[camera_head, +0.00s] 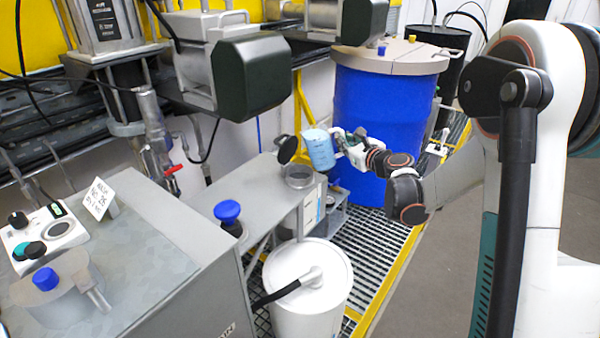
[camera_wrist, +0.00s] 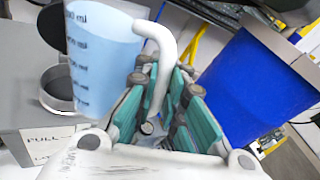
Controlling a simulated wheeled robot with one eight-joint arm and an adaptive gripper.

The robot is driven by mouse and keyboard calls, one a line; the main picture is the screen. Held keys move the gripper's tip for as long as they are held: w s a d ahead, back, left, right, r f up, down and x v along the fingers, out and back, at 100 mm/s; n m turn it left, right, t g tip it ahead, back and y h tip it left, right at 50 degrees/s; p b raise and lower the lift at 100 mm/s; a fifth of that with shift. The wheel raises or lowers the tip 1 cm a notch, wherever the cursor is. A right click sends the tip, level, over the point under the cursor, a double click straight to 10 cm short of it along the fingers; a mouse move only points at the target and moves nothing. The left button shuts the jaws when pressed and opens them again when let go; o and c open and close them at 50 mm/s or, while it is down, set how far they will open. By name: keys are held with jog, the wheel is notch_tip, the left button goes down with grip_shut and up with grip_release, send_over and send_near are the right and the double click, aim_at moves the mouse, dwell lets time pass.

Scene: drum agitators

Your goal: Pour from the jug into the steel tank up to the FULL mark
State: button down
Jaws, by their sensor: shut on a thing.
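The jug (camera_head: 320,149) is pale blue and translucent. In the wrist view the jug (camera_wrist: 100,62) shows ml marks and a white handle (camera_wrist: 160,55). My gripper (camera_head: 345,143) is shut on that handle; in the wrist view its green-padded fingers (camera_wrist: 163,85) flank it. The jug looks near upright, slightly tilted, above and right of the steel tank's round filler neck (camera_head: 299,177). The tank's dark lid (camera_head: 287,149) stands open. The tank (camera_wrist: 20,120) shows partly in the wrist view, with lettering that may read FULL. The liquid level inside the tank is hidden.
A large blue drum (camera_head: 383,125) stands close behind my gripper. A white lidded container (camera_head: 308,285) stands in front of the tank. A blue-capped fitting (camera_head: 228,212) rises left of the neck. A dark motor housing (camera_head: 250,75) hangs above left.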

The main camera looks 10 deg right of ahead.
jog(key=shift+r+n, duration=0.3)
jog(key=shift+r, duration=0.15)
jog(key=shift+w+a+f+n+g+h+p, duration=0.1)
jog(key=shift+a+f+n+g+h+p, duration=0.1)
jog(key=shift+f+n+g+h+p, duration=0.3)
jog(key=shift+a+f+n+g+h+p, duration=0.15)
jog(key=shift+f+n+g+h, duration=0.15)
jog(key=shift+f+n, duration=0.25)
dwell(4.5)
jog(key=shift+a+r+n+h+p, duration=0.2)
jog(key=shift+n+h+p, duration=0.15)
jog(key=shift+p, duration=0.15)
dwell(1.5)
